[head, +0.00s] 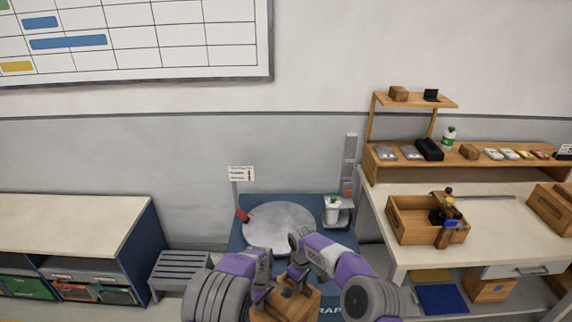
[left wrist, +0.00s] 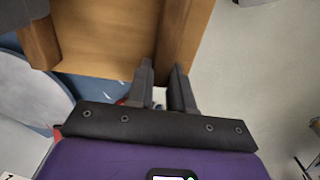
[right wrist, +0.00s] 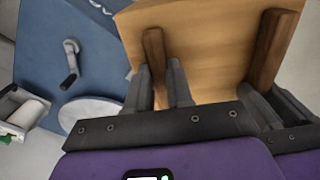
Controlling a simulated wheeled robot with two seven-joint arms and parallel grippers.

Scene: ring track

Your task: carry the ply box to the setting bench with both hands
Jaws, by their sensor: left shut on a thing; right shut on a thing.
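The ply box (head: 290,307) is light brown wood and sits low in the middle of the head view, mostly hidden by my arms and cut by the lower edge. My left gripper (head: 264,292) is shut on its left side; my right gripper (head: 299,274) is shut on its right side. In the left wrist view the box (left wrist: 110,40) shows a flat panel with darker strips, one at the fingers. In the right wrist view the box (right wrist: 210,45) has two darker strips, one between the fingers. A pale-topped bench (head: 490,215) stands at the right; no label identifies it as the setting bench.
A blue machine with a round grey turntable (head: 280,228) stands just beyond the box. The right bench holds an open wooden tray (head: 405,222) and a shelf (head: 480,165) of small items. Another bench (head: 70,222) and a grey slatted stool (head: 180,268) are at the left.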

